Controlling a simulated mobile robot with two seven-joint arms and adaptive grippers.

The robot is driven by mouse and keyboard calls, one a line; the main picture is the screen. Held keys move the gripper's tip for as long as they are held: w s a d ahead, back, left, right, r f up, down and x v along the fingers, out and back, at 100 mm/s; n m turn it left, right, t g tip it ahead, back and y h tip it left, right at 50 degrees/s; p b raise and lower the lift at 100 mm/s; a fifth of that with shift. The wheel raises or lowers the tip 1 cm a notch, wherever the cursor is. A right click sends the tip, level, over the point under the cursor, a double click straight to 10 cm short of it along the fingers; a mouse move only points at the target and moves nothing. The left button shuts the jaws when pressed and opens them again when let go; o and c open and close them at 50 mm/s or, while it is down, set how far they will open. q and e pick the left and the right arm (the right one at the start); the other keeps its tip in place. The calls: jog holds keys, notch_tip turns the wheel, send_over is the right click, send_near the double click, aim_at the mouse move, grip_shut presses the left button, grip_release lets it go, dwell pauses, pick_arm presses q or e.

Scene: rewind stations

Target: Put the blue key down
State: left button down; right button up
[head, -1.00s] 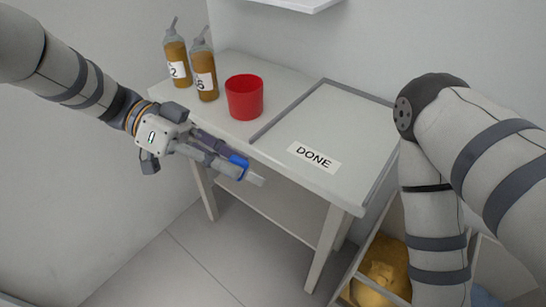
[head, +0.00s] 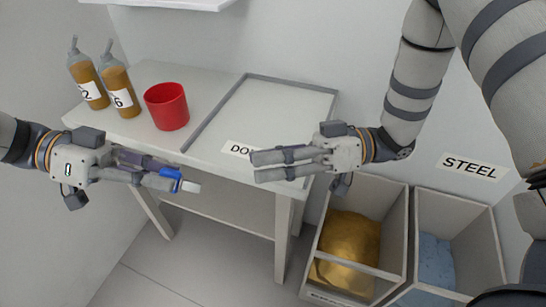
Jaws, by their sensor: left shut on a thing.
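The blue key (head: 171,177) is in my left gripper (head: 166,176), in front of the white table's near edge. Its blue part shows at the fingertips and a pale end sticks out to the right. The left fingers are shut on it and hide the rest. My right gripper (head: 254,167) is over the front edge of the DONE area (head: 272,115), pointing left. Its fingers are a little apart with nothing visible between them. It covers part of the DONE label (head: 236,149). The grey-rimmed DONE area looks empty.
On the white table (head: 205,75), a red cup (head: 166,106) stands left of the DONE area, and two brown bottles (head: 117,90) stand further left. Below right are a bin with gold material (head: 347,245) and one with blue material (head: 436,262). A STEEL label (head: 473,166) is on the wall.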

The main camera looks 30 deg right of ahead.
aim_at(183, 174)
jog(key=x, duration=1.1)
jog(key=shift+a, duration=0.2)
grip_shut()
pick_arm(q)
jog(key=c, duration=1.5)
grip_release()
jog(key=shift+c, duration=0.2)
